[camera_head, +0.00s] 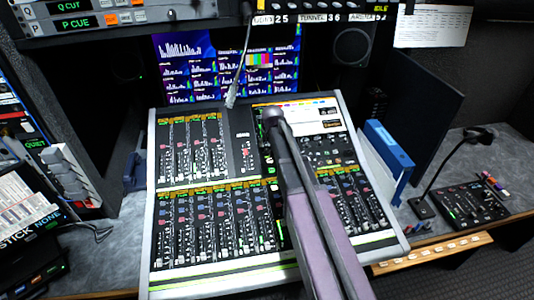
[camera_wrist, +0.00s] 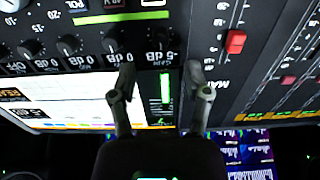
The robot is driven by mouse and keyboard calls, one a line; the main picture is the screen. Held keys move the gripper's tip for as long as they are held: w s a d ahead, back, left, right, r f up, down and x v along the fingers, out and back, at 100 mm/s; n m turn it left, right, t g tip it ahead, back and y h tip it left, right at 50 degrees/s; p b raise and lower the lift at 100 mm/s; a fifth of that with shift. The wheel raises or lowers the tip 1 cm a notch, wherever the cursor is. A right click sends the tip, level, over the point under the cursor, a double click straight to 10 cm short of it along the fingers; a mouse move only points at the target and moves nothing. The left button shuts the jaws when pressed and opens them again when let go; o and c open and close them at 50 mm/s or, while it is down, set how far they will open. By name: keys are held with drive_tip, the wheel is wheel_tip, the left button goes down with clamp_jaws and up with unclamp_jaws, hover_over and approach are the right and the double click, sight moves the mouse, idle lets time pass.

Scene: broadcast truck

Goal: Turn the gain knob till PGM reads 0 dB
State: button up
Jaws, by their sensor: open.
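My gripper (camera_wrist: 161,72) is open in the wrist view. Its two fingers stand apart over the console, with nothing seen held between them. A dark knob (camera_wrist: 157,36) lies just beyond the fingertips, above small upside-down lettering that seems to read GAIN and a dB value. A lit green bar (camera_wrist: 165,88) shows between the fingers. In the head view my gripper (camera_head: 272,113) is over the upper middle of the mixing console (camera_head: 153,200). My arm hides part of the console there. I cannot make out a PGM reading.
More knobs (camera_wrist: 68,45) stand in a row to the left in the wrist view. A red fader cap (camera_wrist: 236,41) is to the right. A gooseneck microphone (camera_head: 232,97) rises behind the console. A blue binder (camera_head: 388,150) stands at its right.

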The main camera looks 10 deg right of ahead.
sight(267, 149)
drive_tip(key=shift+b+x, duration=2.15)
drive_tip(key=shift+x, duration=0.5)
clamp_jaws()
